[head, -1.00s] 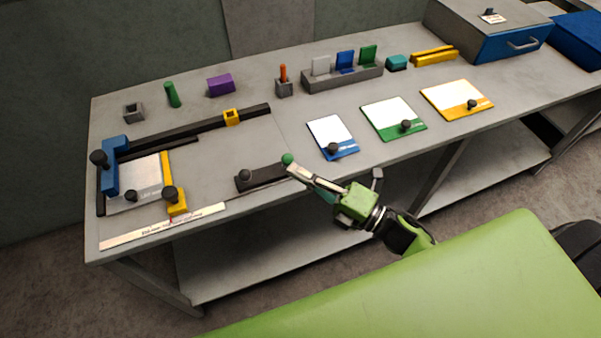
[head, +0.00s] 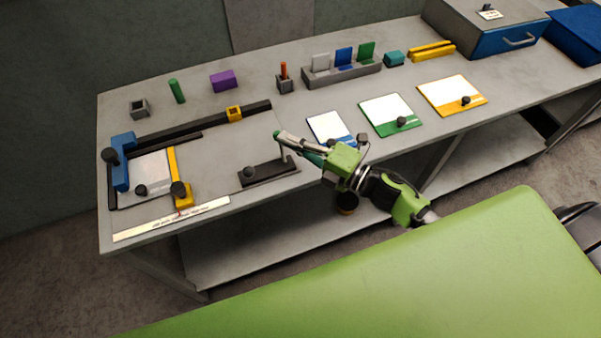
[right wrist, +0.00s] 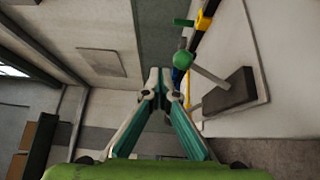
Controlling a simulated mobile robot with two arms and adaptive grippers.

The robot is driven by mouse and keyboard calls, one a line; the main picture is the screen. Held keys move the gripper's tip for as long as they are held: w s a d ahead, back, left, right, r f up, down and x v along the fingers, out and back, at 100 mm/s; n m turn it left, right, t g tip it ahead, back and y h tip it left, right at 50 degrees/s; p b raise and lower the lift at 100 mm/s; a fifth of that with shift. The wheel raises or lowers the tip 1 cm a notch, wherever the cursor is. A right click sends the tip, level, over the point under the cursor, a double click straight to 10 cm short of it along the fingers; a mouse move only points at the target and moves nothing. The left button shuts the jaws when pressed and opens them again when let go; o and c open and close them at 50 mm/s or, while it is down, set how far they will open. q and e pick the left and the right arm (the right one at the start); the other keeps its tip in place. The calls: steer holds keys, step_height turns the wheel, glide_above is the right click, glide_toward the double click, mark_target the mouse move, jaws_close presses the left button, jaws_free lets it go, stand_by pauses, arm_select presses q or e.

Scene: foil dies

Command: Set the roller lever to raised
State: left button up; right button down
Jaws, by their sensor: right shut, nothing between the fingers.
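The roller lever has a dark base (head: 268,172) near the front edge of the table, with a dark round knob (head: 248,172) on its left end. Its thin grey rod (head: 283,153) stands up from the base in the head view. In the right wrist view the rod (right wrist: 210,77) runs at a slant from the base (right wrist: 230,95) to a green ball (right wrist: 181,59). My right gripper (head: 281,137) is shut and empty, its fingertips (right wrist: 160,75) close beside the ball. I cannot tell whether they touch. My left gripper is not in view.
A clamp-like fixture with blue (head: 121,165) and yellow (head: 180,192) parts stands left of the lever. Blue, green (head: 392,108) and yellow (head: 455,88) bordered plates lie to the right. A grey rack (head: 342,76) with coloured cards stands behind.

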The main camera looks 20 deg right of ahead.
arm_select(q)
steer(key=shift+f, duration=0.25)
arm_select(e)
steer(key=shift+w, duration=0.85)
steer(key=shift+w, duration=0.1)
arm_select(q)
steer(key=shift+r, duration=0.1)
arm_select(e)
steer(key=shift+r, duration=0.1)
